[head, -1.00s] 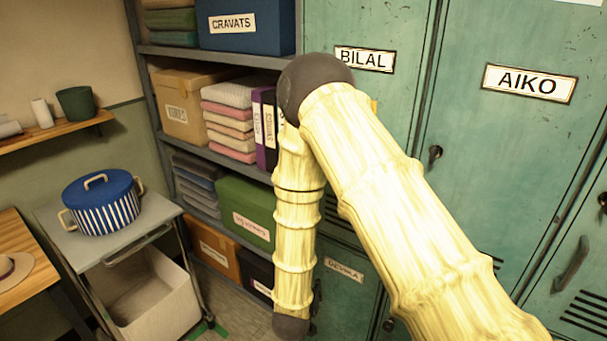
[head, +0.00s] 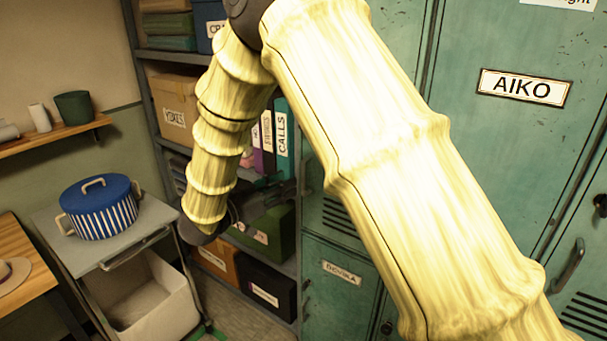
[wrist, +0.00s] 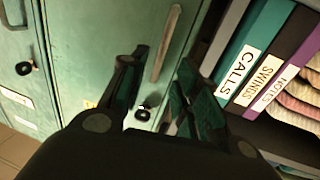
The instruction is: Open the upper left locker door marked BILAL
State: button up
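The upper left locker door (head: 402,35) is green and shut. My arm covers its middle, and its BILAL label is hidden in the head view. In the wrist view the same door (wrist: 95,60) shows a long grey handle (wrist: 166,44) near its edge and a dark lock (wrist: 145,113). My gripper (wrist: 158,75) is open, with its two fingers apart. The handle and lock appear between and beyond the fingers; I cannot tell the remaining distance, and nothing is seen gripped. In the head view my gripper (head: 268,199) is dark and partly hidden, beside the lockers' left edge.
A shelf (head: 190,54) with boxes and binders (head: 282,140) stands close left of the lockers. The AIKO door (head: 500,150) is shut on the right. Below is a lower locker (head: 340,295). A trolley (head: 150,225) with a blue striped pot (head: 100,210) stands left.

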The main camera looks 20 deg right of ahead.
aim_at(302, 176)
jog(key=p+x, duration=0.1)
jog(key=x, duration=0.6)
jog(key=shift+w+d+p, duration=0.15)
jog(key=shift+d+p, duration=0.2)
grip_shut()
